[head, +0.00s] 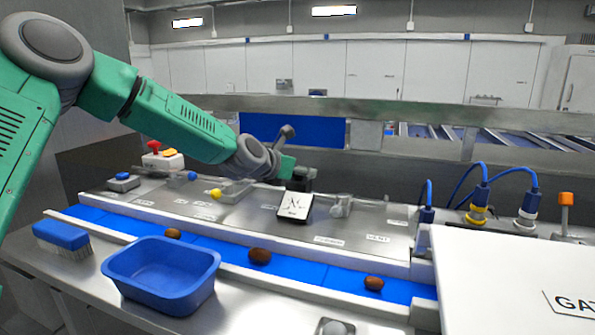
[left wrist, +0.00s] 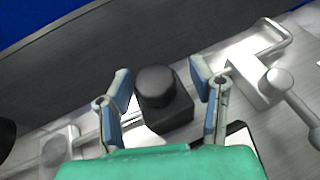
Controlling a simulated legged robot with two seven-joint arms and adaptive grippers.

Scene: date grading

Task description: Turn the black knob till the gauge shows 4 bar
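The black knob (left wrist: 155,86) stands on a dark block in the left wrist view. My left gripper (left wrist: 160,78) is open, its two blue-padded fingers on either side of the knob, with a visible gap to each finger. In the head view my left gripper (head: 303,172) is over the back of the steel panel, behind the gauge; the knob itself is hard to make out there. The gauge (head: 294,207) is a tilted white square face with dark marks; its reading is too small to tell. My right gripper is not in view.
A clear valve-like fitting (head: 341,206) stands right of the gauge. A yellow ball-topped lever (head: 216,193) is to its left. In front run a blue belt (head: 210,246) with several dates, a blue tub (head: 160,290) and a brush (head: 61,236). Cabled connectors (head: 479,205) stand at the right.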

